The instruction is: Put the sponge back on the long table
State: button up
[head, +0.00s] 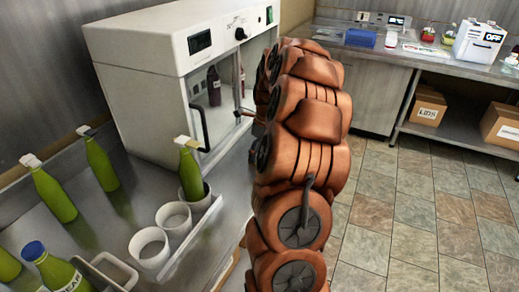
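I cannot make out a sponge for sure in the head view. A blue block-like thing (360,37) lies on the far steel counter (408,56), but it is too small to tell what it is. A steel table (118,212) runs along the left wall; I cannot tell which surface is the long table. My copper-coloured arm fills the middle of the view and hides part of the room. My gripper does not show, so what it holds cannot be seen.
A white cabinet (143,60) with a glass door stands on the left table. Green bottles (52,194) and white cups (150,246) stand in front of it. Cardboard boxes (428,108) sit on a shelf under the far counter. The tiled floor (420,210) at right is clear.

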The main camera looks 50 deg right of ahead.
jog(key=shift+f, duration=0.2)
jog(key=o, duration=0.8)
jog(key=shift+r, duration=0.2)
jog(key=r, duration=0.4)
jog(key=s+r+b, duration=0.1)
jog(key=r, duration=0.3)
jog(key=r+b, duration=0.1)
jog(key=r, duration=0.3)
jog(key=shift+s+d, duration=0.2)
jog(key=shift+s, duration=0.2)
